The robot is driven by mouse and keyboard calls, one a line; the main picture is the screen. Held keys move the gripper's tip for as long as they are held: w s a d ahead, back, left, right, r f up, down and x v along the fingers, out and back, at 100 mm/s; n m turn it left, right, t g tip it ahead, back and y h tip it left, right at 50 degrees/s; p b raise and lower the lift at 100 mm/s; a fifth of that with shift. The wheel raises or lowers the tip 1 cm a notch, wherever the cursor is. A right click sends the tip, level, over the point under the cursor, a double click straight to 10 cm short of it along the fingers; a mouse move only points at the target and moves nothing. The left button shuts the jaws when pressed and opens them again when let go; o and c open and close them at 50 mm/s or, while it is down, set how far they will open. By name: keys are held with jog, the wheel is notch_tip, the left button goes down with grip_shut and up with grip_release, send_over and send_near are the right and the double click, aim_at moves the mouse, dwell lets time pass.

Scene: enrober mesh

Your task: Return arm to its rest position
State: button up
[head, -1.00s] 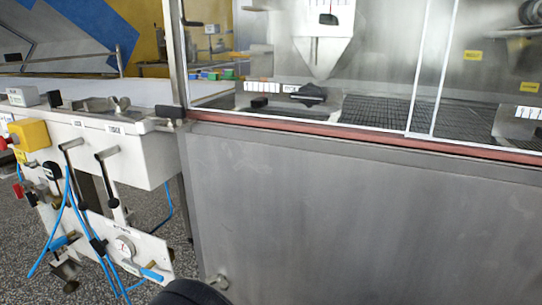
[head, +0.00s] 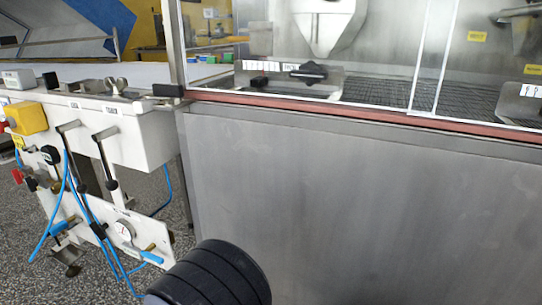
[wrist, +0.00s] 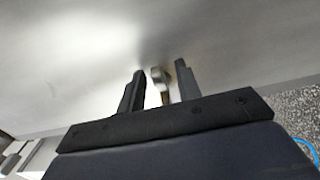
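My gripper (wrist: 157,82) shows in the wrist view with its two dark fingers apart. A small metal fitting (wrist: 160,76) appears between the fingers against the grey steel panel; I cannot tell how far beyond the fingertips it is. Nothing is seen clamped in the fingers. In the head view a black ribbed part of my own arm (head: 212,275) shows at the bottom, in front of the steel panel. The gripper itself is not seen in the head view.
The enrober's steel panel (head: 350,210) fills the right, under a red-brown sill (head: 330,115) and glazed window. A white control unit (head: 130,135) with levers, a yellow box (head: 28,118) and blue hoses stands at the left. Speckled floor (head: 178,215) shows between.

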jog(key=n+p, duration=0.2)
jog(key=p, duration=0.2)
jog(key=r+n+p, duration=0.1)
jog(key=n+p, duration=0.2)
jog(key=shift+s+a+r+p, duration=0.1)
jog(key=shift+a+r+p, duration=0.1)
jog(key=shift+p, duration=0.2)
jog(key=shift+f+n, duration=0.1)
jog(key=shift+n, duration=0.2)
